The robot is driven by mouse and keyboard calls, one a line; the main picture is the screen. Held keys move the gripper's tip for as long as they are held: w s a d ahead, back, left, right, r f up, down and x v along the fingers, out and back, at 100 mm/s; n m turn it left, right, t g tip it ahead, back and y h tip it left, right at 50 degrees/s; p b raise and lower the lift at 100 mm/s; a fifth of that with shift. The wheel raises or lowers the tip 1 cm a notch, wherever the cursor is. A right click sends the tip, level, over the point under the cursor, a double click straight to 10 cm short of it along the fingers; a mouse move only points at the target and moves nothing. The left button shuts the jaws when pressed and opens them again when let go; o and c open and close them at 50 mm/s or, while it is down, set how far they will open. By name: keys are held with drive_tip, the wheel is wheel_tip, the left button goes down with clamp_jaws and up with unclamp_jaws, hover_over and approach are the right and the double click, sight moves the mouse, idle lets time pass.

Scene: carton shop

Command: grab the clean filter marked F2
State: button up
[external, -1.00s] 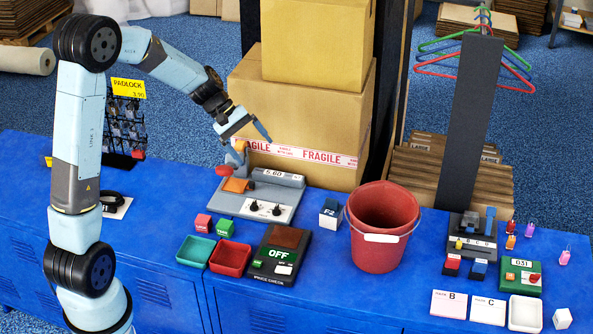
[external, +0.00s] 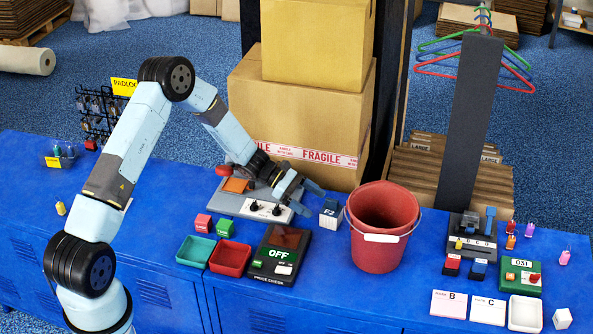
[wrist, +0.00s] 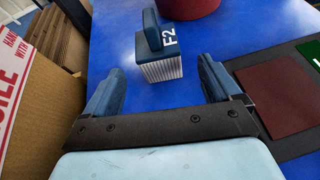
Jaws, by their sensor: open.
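The filter marked F2 (external: 329,214) stands on the blue counter, just left of the red bucket. It is a small block with a dark blue top and handle and a white pleated lower part. In the wrist view the filter (wrist: 160,62) lies ahead, between the lines of the two fingers, with its F2 label readable. The pleats look white. My gripper (external: 308,200) is open and empty, low over the counter to the left of the filter. In the wrist view my gripper's fingers (wrist: 158,85) are spread apart, and the filter is beyond their tips.
The red bucket (external: 383,235) stands close behind the filter on its right. A large carton (external: 300,115) is at the back. The price check panel (external: 280,252) lies in front, and a grey scale-like device (external: 238,204) sits under my arm.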

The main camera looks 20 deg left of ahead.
sight(340, 219)
drive_tip(key=shift+w+d+f, duration=0.1)
drive_tip(key=shift+d+f, duration=0.25)
drive_tip(key=shift+f, duration=0.4)
drive_tip(key=shift+d+f+n, duration=0.15)
drive_tip(key=shift+d+n, duration=0.1)
drive_tip(key=shift+n, duration=0.05)
drive_tip(key=shift+d+r+x, duration=0.1)
drive_tip(key=shift+r+x, duration=0.05)
drive_tip(key=shift+x, duration=1)
drive_tip(key=shift+d+r+x, duration=0.1)
drive_tip(key=shift+r+x, duration=0.05)
drive_tip(key=shift+x, duration=1)
drive_tip(key=shift+r+x, duration=0.15)
drive_tip(key=shift+x, duration=1)
drive_tip(key=c, duration=1.1)
